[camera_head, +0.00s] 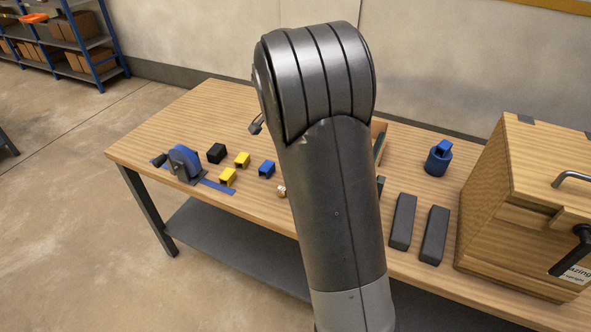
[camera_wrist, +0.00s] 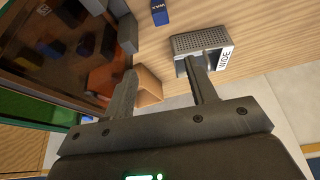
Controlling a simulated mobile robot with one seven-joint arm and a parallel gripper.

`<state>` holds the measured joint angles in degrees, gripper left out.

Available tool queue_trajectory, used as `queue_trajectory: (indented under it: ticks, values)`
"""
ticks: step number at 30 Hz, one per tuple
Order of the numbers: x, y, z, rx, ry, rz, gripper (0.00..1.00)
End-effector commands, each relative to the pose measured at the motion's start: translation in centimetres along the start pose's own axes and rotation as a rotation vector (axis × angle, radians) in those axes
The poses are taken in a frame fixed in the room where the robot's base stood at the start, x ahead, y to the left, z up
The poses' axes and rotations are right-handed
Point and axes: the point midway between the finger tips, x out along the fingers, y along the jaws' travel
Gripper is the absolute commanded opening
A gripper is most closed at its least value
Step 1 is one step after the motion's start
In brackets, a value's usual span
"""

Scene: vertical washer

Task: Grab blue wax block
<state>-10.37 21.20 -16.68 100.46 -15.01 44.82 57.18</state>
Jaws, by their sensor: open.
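A blue wax block (camera_wrist: 160,12) with a white "WAX" label lies on the wooden table at the top edge of the wrist view, partly cut off. My gripper (camera_wrist: 160,68) is open and empty, with its fingers apart below the block in that view and not touching it. In the head view a small blue block (camera_head: 267,169) lies on the table left of my arm; I cannot tell whether it is the same block. My arm hides my gripper in the head view.
A grey perforated box marked "WIDE" (camera_wrist: 203,42) is by the right finger. A dark tray-like area with blocks (camera_wrist: 75,45) is at left. On the table are yellow blocks (camera_head: 228,176), a blue reel (camera_head: 185,162), dark bars (camera_head: 433,235) and a wooden cabinet (camera_head: 510,240).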

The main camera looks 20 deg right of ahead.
Motion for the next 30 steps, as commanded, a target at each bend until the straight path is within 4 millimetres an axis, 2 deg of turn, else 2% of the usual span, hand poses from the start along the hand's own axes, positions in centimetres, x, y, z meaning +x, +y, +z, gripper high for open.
queue_trajectory:
  ticks: [1, 3, 6, 18, 25, 30]
  values:
    - [2.3, 0.1, 1.0, -0.002, -0.005, 0.007, 0.52]
    - [4.7, 0.1, 2.0, -0.002, -0.003, 0.006, 0.52]
    - [6.9, 0.0, 2.8, -0.002, -0.001, 0.003, 0.52]
    - [12.6, -0.1, 3.2, 0.001, 0.000, 0.001, 0.52]
    - [14.1, -0.2, 3.1, 0.001, 0.000, 0.000, 0.52]
    - [16.3, -0.7, 2.7, 0.000, 0.000, 0.002, 0.52]
